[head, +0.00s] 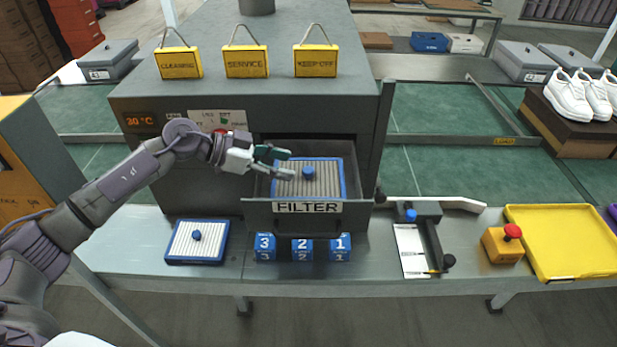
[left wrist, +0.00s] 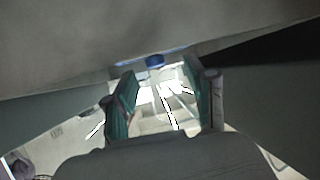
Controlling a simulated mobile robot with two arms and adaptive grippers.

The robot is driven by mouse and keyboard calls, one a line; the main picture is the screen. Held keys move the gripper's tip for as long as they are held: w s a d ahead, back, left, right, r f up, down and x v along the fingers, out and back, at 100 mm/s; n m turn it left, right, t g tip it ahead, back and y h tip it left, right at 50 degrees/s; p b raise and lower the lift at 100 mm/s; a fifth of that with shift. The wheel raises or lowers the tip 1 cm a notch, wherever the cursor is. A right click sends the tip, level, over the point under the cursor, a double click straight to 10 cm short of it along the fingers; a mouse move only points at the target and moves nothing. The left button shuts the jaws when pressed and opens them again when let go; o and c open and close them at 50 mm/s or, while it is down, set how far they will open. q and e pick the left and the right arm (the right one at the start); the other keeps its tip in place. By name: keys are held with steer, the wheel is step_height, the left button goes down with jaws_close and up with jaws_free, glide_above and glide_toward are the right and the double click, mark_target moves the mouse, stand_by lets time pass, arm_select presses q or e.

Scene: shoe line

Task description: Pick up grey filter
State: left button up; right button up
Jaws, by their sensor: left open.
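The grey filter (head: 327,182), a ribbed pad with a blue frame and a round blue knob (head: 308,172), lies in the open drawer (head: 350,211) labelled FILTER. My left gripper (head: 287,164) is open and empty, over the left part of the filter, with its fingertips pointing right towards the knob. It appears apart from the knob. In the left wrist view the two green fingers (left wrist: 163,100) are spread, with a blue part (left wrist: 155,61) beyond them; I cannot tell whether it is the knob. A white filter (head: 180,244) with a blue frame lies on the bench at left.
The grey machine body (head: 230,100) rises behind the drawer, with yellow signs on top. Numbered blue cubes (head: 302,250) stand before the drawer. To the right are a clipboard-like fixture (head: 410,250), a red button box (head: 501,246) and a yellow tray (head: 560,240).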

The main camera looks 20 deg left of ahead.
mark_target(306, 170)
arm_select(q)
steer(key=shift+w+d+p, duration=0.15)
steer(key=shift+d+p, duration=0.5)
steer(key=shift+d, duration=0.5)
steer(key=shift+x, duration=1.25)
steer(key=shift+w+d+f, duration=0.15)
steer(key=shift+f, duration=0.05)
steer(key=c, duration=0.6)
jaws_close()
arm_select(e)
steer(key=shift+w+r, duration=0.2)
steer(key=shift+r, duration=0.8)
